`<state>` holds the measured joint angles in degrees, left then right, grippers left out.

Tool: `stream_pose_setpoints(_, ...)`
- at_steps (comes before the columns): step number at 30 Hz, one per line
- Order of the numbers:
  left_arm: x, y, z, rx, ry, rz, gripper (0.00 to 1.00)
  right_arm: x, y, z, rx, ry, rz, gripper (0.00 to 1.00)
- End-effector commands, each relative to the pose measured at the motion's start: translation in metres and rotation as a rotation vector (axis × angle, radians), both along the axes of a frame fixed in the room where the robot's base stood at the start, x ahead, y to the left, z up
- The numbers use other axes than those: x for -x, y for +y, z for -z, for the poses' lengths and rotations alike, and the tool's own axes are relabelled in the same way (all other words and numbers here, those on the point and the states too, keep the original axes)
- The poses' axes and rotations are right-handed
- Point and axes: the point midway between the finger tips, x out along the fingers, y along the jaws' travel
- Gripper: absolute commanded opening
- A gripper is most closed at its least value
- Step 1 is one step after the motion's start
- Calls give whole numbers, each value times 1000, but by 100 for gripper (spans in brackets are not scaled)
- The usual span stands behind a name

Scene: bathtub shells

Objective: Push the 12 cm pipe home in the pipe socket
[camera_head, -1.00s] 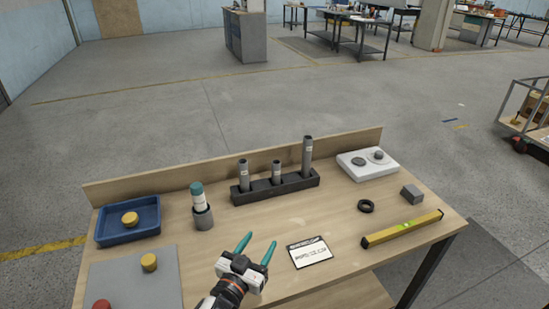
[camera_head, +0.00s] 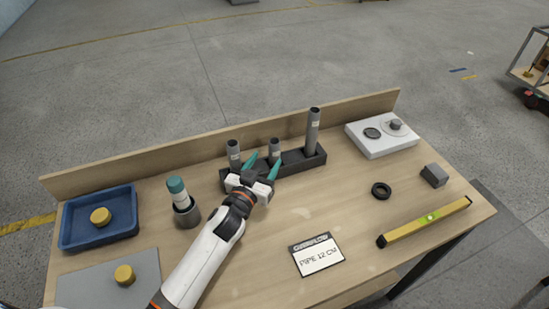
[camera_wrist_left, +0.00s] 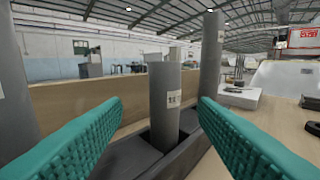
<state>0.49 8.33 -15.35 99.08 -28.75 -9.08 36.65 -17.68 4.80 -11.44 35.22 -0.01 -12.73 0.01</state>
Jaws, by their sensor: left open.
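Three grey pipes of different heights stand upright in a black rack (camera_head: 313,162): the left pipe (camera_head: 234,153), the short middle pipe (camera_head: 274,149) and the tall right pipe (camera_head: 313,132). My left gripper (camera_head: 262,168) is open and empty at the front of the rack, its teal fingers pointing at the middle pipe. In the left wrist view the middle pipe (camera_wrist_left: 165,90) stands between the open fingers, farther off, with a small label I cannot read surely. A white block (camera_head: 382,146) at the back right has a dark round opening (camera_head: 372,133), perhaps the pipe socket.
A card (camera_head: 317,258) reads "PIPE 12 CM". A grey cup (camera_head: 187,214) holds a teal-topped white cylinder. A blue tray (camera_head: 70,236) with a yellow disc, black ring (camera_head: 381,190), grey block (camera_head: 434,175) and yellow level (camera_head: 425,221) lie around. A low board edges the back.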

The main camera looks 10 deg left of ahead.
Motion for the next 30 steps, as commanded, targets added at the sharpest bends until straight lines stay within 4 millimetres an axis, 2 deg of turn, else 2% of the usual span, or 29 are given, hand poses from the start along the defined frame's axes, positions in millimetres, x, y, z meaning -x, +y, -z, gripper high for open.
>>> stream_pose_setpoints(7, -21, -7, -3, 0, -4, 0, 54, -13, 1, 7, -2, -20, 0, 36)
stream_pose_setpoints(15, -54, -16, -5, -2, -1, 0, 54, -13, 2, 17, -4, -21, 0, 36)
stream_pose_setpoints(23, -56, -17, -6, 0, 0, 0, 54, -12, 6, 17, -8, -19, 1, 36)
stream_pose_setpoints(30, -55, -17, -6, -1, 0, 0, 14, -10, 7, 17, -9, -16, 1, 36)
